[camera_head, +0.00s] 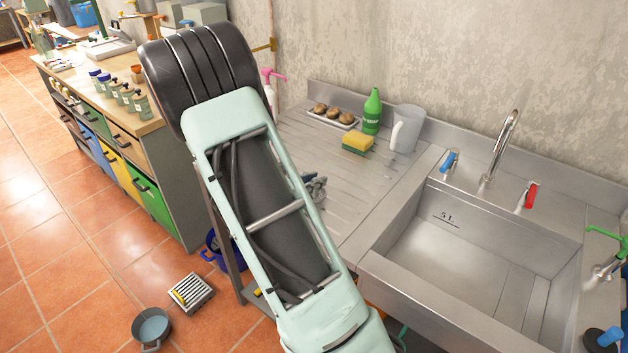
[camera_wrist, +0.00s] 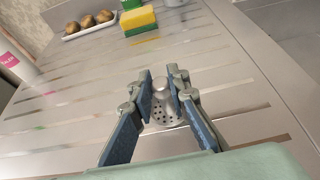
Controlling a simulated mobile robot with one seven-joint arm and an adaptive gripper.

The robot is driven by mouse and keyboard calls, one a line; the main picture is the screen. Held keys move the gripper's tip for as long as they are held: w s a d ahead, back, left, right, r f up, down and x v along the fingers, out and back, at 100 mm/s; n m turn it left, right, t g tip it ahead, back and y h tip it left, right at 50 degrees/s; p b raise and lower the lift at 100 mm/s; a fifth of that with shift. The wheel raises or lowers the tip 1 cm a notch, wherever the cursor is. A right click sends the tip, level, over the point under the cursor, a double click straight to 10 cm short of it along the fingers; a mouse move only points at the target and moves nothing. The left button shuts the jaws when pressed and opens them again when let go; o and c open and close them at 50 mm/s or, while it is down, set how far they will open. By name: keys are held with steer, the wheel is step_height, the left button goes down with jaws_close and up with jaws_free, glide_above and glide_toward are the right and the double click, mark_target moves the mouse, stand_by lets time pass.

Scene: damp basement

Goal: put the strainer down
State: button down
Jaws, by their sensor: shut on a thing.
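The strainer (camera_wrist: 162,117) is a small grey metal piece with a perforated face and a rounded knob on top. In the wrist view my gripper (camera_wrist: 161,88) is shut on its knob, with one blue-padded finger on each side. The strainer is over the ribbed steel drainboard (camera_wrist: 60,110); I cannot tell whether it touches the surface. In the head view my arm hides the strainer, and only part of my gripper (camera_head: 316,187) shows beside the arm, low over the drainboard.
A sponge (camera_head: 358,142), a green bottle (camera_head: 372,112), a grey pitcher (camera_head: 406,130) and a tray (camera_head: 345,124) of potatoes stand along the back. The steel sink basin (camera_head: 470,245) lies right of the drainboard. The drainboard between is clear.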

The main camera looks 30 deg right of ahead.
steer(key=shift+r, duration=0.1)
steer(key=shift+f, duration=0.2)
steer(key=c, duration=1.8)
jaws_free()
steer(key=shift+c, duration=0.2)
steer(key=shift+r, duration=0.1)
steer(key=shift+r, duration=0.15)
steer(key=v, duration=1.2)
